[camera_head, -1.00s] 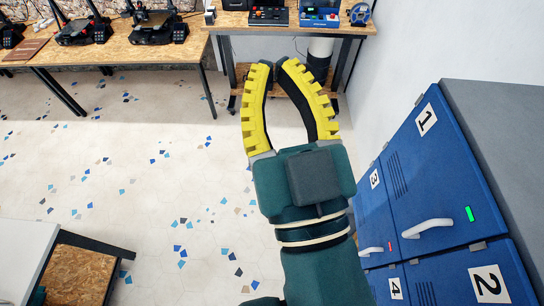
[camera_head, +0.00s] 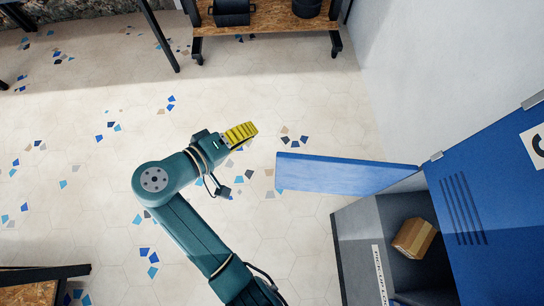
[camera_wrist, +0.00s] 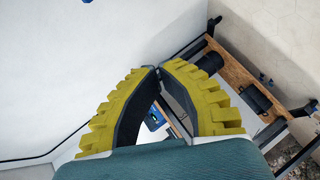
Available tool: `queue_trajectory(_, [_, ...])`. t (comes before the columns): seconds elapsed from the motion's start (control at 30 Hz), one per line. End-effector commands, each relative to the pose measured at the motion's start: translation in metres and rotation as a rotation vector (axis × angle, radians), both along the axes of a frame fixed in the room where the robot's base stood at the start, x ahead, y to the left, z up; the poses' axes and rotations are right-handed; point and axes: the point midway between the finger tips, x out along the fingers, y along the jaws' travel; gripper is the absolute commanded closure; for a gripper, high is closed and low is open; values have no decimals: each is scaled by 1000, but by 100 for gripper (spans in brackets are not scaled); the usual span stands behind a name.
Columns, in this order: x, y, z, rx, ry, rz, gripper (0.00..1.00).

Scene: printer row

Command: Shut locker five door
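A blue locker door (camera_head: 345,175) stands open in the head view, sticking out to the left over the floor from the locker bank. No number shows on it, so I cannot tell which locker it is. Its open compartment (camera_head: 360,230) has grey walls and holds a cardboard box (camera_head: 414,238). My gripper (camera_head: 254,132) is left of and a little above the door's free edge in the picture, apart from it. In the wrist view, the yellow fingers of my gripper (camera_wrist: 158,71) meet at their tips with nothing between them.
A closed blue locker door (camera_head: 480,190) with vents is at the right, beside a white wall (camera_head: 430,60). A wooden shelf on wheels (camera_head: 270,22) stands at the back. The tiled floor (camera_head: 90,170) at left is clear.

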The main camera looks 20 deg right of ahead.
Motion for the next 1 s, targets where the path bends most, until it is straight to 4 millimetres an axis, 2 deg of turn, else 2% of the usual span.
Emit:
queue_trajectory(0.03, [-6,7,-56,-71,51,-25,100])
queue_trajectory(0.1, [-15,17,-86,-173,107,-61,100])
queue_trajectory(0.23, [-27,33,-120,-324,170,-107,100])
queue_trajectory(0.37, [-33,43,-130,-402,194,-128,100])
queue_trajectory(0.47, [-34,40,-129,-417,199,-134,100])
queue_trajectory(0.57, [-33,27,-129,-417,198,-136,100])
queue_trajectory(0.97, [-22,-59,-131,-414,198,-136,100])
queue_trajectory(1.0, [-29,-51,-132,-416,197,-128,100])
